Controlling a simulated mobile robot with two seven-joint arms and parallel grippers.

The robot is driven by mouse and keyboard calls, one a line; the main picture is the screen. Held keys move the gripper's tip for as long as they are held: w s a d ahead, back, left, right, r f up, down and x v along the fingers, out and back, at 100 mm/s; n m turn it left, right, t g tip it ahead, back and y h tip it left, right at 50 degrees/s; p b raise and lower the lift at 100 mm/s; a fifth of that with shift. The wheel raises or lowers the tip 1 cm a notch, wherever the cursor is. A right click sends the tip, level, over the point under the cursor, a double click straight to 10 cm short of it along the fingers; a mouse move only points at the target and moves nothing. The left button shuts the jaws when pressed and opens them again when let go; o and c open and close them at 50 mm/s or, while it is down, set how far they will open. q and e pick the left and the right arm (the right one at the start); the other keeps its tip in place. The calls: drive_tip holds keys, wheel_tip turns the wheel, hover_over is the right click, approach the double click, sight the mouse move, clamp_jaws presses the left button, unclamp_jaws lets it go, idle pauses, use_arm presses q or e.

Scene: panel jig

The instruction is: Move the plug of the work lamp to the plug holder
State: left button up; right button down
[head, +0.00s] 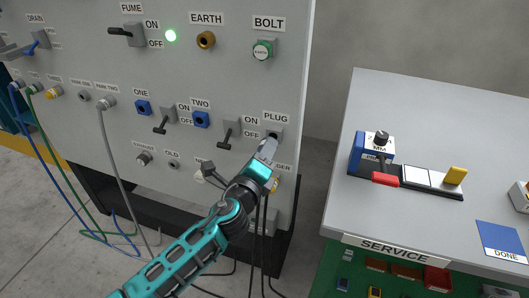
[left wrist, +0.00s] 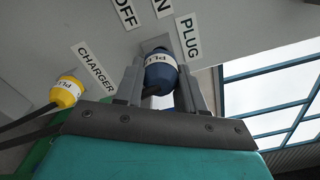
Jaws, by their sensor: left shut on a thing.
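The blue plug (left wrist: 160,72), with a white band of lettering, is between the two grey fingers of my left gripper (left wrist: 160,88) in the left wrist view. The gripper is shut on it. A dark cable runs from the plug. The plug's far end is against or very near the panel beside the PLUG label (left wrist: 188,37); I cannot tell whether it is seated. In the head view my left gripper (head: 267,150) is just below the grey plug holder (head: 275,133) under the PLUG label, and largely hides the plug. My right gripper is not in view.
A yellow plug (left wrist: 67,91) sits by the CHARGER label, close beside my gripper. Blue sockets ONE (head: 143,107) and TWO (head: 201,119) and switch levers are to the left on the panel (head: 75,55). Dark cables hang below. A service bench (head: 440,110) stands at the right.

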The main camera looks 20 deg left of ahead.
use_arm(q)
drive_tip(key=shift+w, duration=1.4)
idle(0.4)
drive_tip(key=o, duration=1.3)
drive_tip(key=shift+c, duration=0.2)
drive_tip(key=s, duration=1.3)
drive_tip(key=shift+a+b, duration=0.2)
drive_tip(key=shift+b, duration=0.15)
drive_tip(key=shift+w, duration=0.1)
